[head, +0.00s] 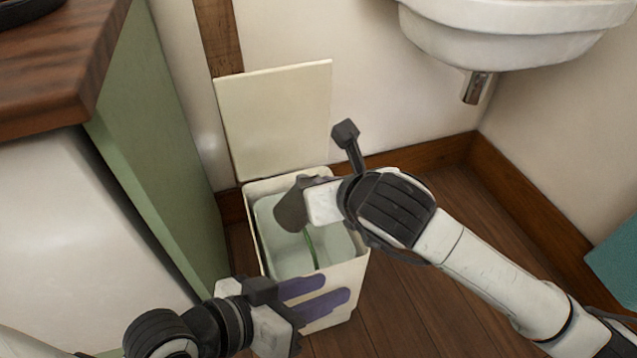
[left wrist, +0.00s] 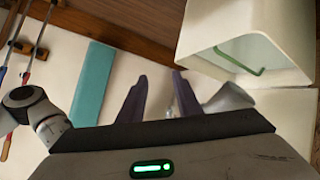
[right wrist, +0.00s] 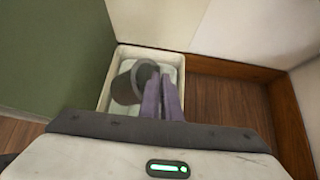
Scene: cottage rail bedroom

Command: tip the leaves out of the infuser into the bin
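The bin (head: 346,287) is a cream, square-walled box with its lid (head: 277,115) raised against the wall. My right gripper (right wrist: 164,98) looks shut on the infuser (head: 290,207), a dark grey cup, which is held tilted over the open bin. The infuser also shows in the right wrist view (right wrist: 124,84), beside the close-set purple fingers. Its inside is dark and I cannot make out any leaves. My left gripper (head: 335,287) is open and empty, in front of the bin's near wall. Its two fingers stand apart in the left wrist view (left wrist: 158,82).
A thin green strip (head: 312,248) shows inside the bin. A green cabinet side (head: 150,140) stands close on the left. A white basin (head: 510,30) hangs at the upper right. The wooden floor (head: 430,310) right of the bin is clear, and a teal mat (head: 615,258) lies beyond.

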